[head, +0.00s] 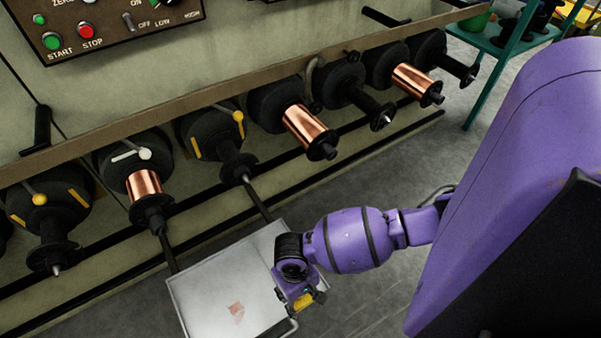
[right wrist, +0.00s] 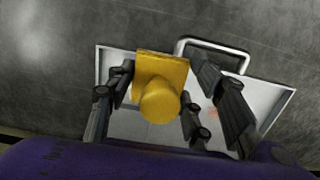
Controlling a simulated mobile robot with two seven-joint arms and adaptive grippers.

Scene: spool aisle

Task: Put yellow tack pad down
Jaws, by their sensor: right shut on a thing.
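The yellow tack pad (right wrist: 160,72) shows in the right wrist view as a square plate with a round knob. It sits between the fingers of my right gripper (right wrist: 165,100), which is shut on it. In the head view my right gripper (head: 303,297) is over the right edge of a pale metal tray (head: 200,292), and a bit of the yellow tack pad (head: 304,300) shows at its fingers. In the right wrist view the tray (right wrist: 275,98) lies behind the pad. I cannot tell whether the pad touches the tray. My left gripper is not in view.
A machine with a row of spindles stands behind the tray; some carry copper spools (head: 310,128). A control panel (head: 110,22) is at the upper left. A reddish mark (head: 236,310) is on the tray. A teal shelf (head: 492,45) stands at the upper right. Grey floor (head: 400,165) is open between.

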